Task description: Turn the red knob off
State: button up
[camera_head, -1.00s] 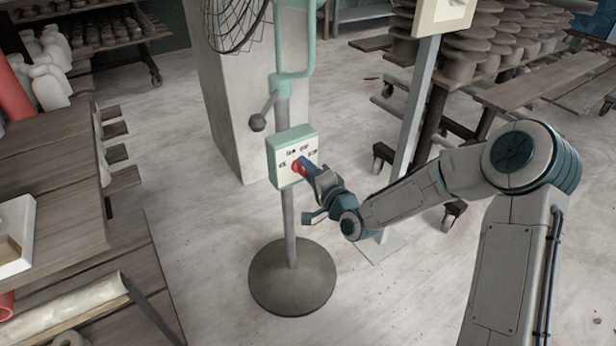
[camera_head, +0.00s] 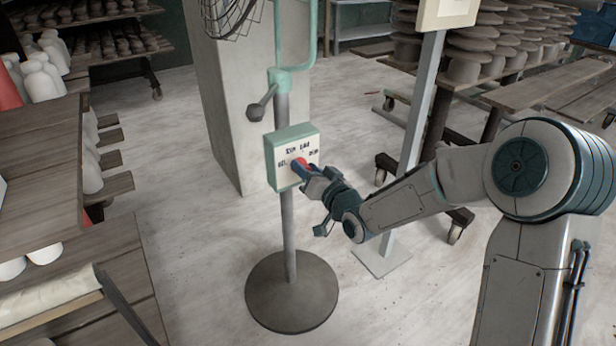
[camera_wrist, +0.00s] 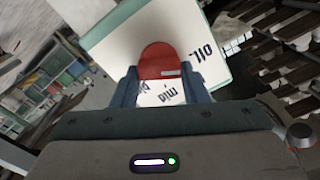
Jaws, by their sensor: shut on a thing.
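The red knob (camera_head: 299,164) sits on the white face of a mint-green control box (camera_head: 281,160) on the fan's grey pole. My gripper (camera_head: 303,168) comes in from the right and is shut on the knob. In the wrist view the red knob (camera_wrist: 158,62) lies between the two blue fingers (camera_wrist: 160,88). Its pale mark points to the right in that view. An "OFF" label (camera_wrist: 202,52) shows to the right of the knob, and other labels (camera_wrist: 160,95) are partly hidden by the gripper.
The fan's round base (camera_head: 291,292) stands on the floor. A second post (camera_head: 412,135) with a pale panel (camera_head: 447,12) stands right of the fan, close to my arm. A wooden workbench (camera_head: 40,170) is at left. Floor between bench and fan is clear.

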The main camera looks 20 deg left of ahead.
jog(key=shift+f+n+b, duration=0.1)
jog(key=shift+n+b, duration=0.3)
jog(key=shift+n, duration=0.1)
jog(key=o, duration=1)
jog(key=shift+s+d, duration=0.1)
jog(key=shift+d, duration=0.05)
jog(key=p+v, duration=0.3)
jog(key=v, duration=1)
jog(key=shift+s+d, duration=0.2)
jog(key=shift+d, duration=0.05)
